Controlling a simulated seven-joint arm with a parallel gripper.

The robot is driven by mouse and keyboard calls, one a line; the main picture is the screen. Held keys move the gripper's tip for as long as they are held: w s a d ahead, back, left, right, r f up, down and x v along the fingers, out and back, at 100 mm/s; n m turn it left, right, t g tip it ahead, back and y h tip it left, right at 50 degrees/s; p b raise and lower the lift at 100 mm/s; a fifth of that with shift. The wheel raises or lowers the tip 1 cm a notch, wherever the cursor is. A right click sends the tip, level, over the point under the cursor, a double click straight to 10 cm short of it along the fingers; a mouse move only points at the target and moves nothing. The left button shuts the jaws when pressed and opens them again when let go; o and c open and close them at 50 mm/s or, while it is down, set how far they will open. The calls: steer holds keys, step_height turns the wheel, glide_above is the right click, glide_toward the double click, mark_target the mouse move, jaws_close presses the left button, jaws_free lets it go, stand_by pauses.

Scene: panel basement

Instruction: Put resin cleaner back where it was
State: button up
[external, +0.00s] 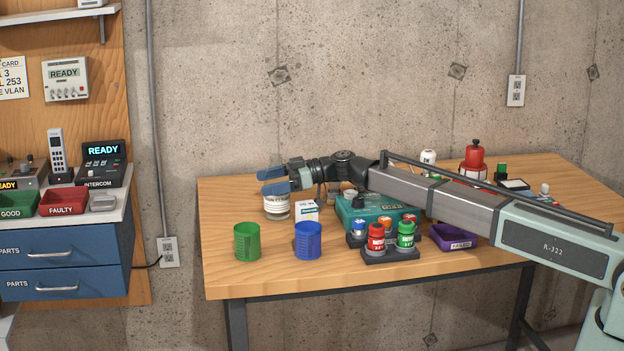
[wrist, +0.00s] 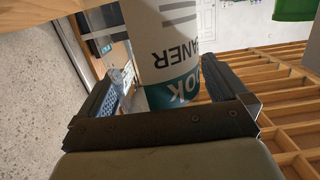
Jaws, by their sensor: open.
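A white container with dark lettering and a teal band (wrist: 172,40) shows between my fingers in the wrist view; its upside-down label ends in "ANER", consistent with the resin cleaner. In the external view a white-labelled jar (external: 277,209) stands on the table just below my gripper (external: 267,181), its top hidden by the blue fingers. My gripper lies nearly level and points left. The jaws are open, with visible gaps beside the container in the wrist view. I cannot tell how deep it sits between them.
A white box (external: 307,211) stands right beside the jar. A green cup (external: 247,242) and a blue cup (external: 308,241) stand in front. A teal case (external: 352,208), red and green bottles (external: 376,239) and a purple tray (external: 453,238) are to the right. The table's left end is clear.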

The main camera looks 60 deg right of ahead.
steer(key=shift+r, duration=0.1)
steer(key=shift+s+d+r, duration=0.1)
steer(key=shift+s+d, duration=0.1)
steer(key=shift+v, duration=1.2)
step_height(320, 180, up, 7)
